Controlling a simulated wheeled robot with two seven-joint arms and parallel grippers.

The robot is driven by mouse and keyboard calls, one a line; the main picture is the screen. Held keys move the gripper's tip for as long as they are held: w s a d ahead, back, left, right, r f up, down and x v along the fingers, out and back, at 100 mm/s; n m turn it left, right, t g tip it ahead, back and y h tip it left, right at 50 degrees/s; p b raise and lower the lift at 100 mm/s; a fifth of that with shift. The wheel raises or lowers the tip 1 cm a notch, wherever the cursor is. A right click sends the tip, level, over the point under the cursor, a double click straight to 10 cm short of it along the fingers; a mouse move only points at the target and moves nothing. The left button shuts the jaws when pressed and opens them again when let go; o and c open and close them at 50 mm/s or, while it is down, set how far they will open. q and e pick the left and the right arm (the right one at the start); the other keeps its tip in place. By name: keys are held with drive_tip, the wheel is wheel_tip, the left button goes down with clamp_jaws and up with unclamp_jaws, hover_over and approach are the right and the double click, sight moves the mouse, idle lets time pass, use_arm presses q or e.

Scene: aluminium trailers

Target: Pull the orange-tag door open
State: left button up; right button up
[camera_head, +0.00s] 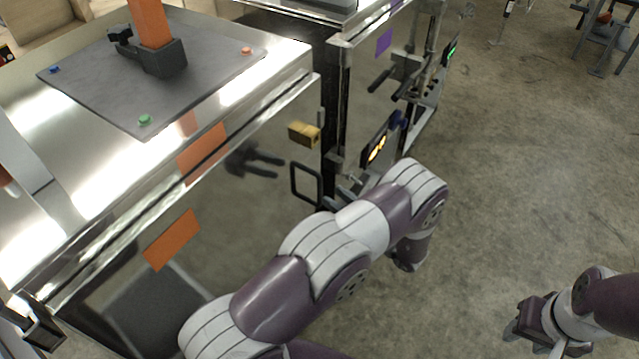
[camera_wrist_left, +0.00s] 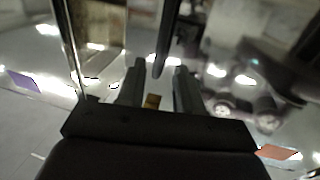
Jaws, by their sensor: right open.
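The orange-tag door is the metal front of the near trailer, with an orange tag (camera_head: 172,240) on it. A black rectangular loop handle (camera_head: 306,183) stands out near the door's right edge. In the left wrist view, my left gripper (camera_wrist_left: 160,70) has its two fingers parted, with a dark bar, likely the handle (camera_wrist_left: 169,35), reaching down between their tips. Gaps seem to show beside the bar; contact is unclear. In the head view my left arm hides most of that gripper. My right gripper (camera_head: 532,330) is open and empty over the floor at lower right.
A neighbouring unit with a purple tag (camera_head: 384,42) and dark handles stands close behind. A grey mat (camera_head: 95,75) lies on the trailer top. The concrete floor (camera_head: 520,180) at right is clear.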

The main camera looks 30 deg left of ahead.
sight(321, 187)
use_arm(q)
drive_tip(key=x, duration=0.6)
drive_tip(key=shift+a+p, duration=0.25)
drive_tip(key=shift+p, duration=0.05)
clamp_jaws()
